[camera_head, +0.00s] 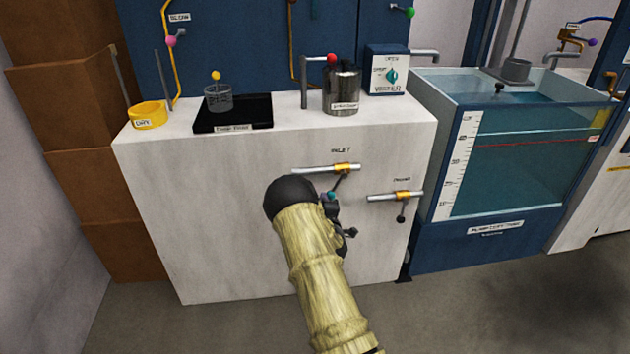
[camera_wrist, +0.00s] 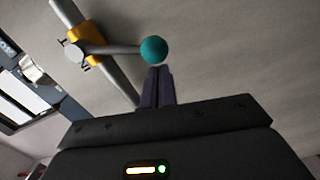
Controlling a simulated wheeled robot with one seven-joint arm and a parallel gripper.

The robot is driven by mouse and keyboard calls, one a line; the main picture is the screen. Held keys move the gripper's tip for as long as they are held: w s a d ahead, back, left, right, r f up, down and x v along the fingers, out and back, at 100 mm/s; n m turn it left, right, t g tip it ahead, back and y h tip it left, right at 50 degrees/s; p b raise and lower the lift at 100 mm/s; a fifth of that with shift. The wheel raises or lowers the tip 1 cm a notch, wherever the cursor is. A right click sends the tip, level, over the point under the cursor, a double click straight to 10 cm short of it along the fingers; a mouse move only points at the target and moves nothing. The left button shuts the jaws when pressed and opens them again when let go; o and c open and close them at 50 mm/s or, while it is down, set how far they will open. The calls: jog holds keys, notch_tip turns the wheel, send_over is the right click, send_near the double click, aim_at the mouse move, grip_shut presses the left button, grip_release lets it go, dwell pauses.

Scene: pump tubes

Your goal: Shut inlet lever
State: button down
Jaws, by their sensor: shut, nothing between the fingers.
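The inlet lever (camera_head: 341,182) hangs down and slightly left from a yellow valve body (camera_head: 343,168) on a short horizontal pipe, on the front of the white cabinet. Its teal ball knob (camera_head: 330,195) is partly hidden by my arm. In the wrist view the teal knob (camera_wrist: 153,49) sits at the end of the grey lever arm (camera_wrist: 112,49), which comes from the yellow valve body (camera_wrist: 84,46). My gripper (camera_wrist: 159,70) is shut and empty, its fingertips just below the knob in the picture. I cannot tell whether they touch it.
A second pipe with a yellow valve (camera_head: 402,195) and a dark-knobbed lever is to the right. A blue-framed water tank (camera_head: 530,150) stands beyond it. A yellow ring (camera_head: 148,115), black tray (camera_head: 235,124) and metal pot (camera_head: 342,93) sit on the cabinet top. Floor in front is clear.

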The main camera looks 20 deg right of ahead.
jog(key=shift+s+d+f+n+b, duration=0.2)
jog(key=shift+d+f+n+b, duration=0.2)
jog(key=shift+d+n, duration=0.35)
jog(key=shift+s+d+f+n+b, duration=0.15)
jog(key=shift+d+f+n+b, duration=0.2)
jog(key=shift+d+n, duration=0.45)
jog(key=shift+s+d+f+n+b, duration=0.25)
jog(key=shift+d+n+b, duration=0.2)
jog(key=shift+n, duration=0.6)
jog(key=s+a+f+p, duration=0.1)
jog(key=s+a, duration=0.6)
jog(key=s, duration=0.2)
jog(key=shift+a+p, duration=0.15)
jog(key=shift+p, duration=0.25)
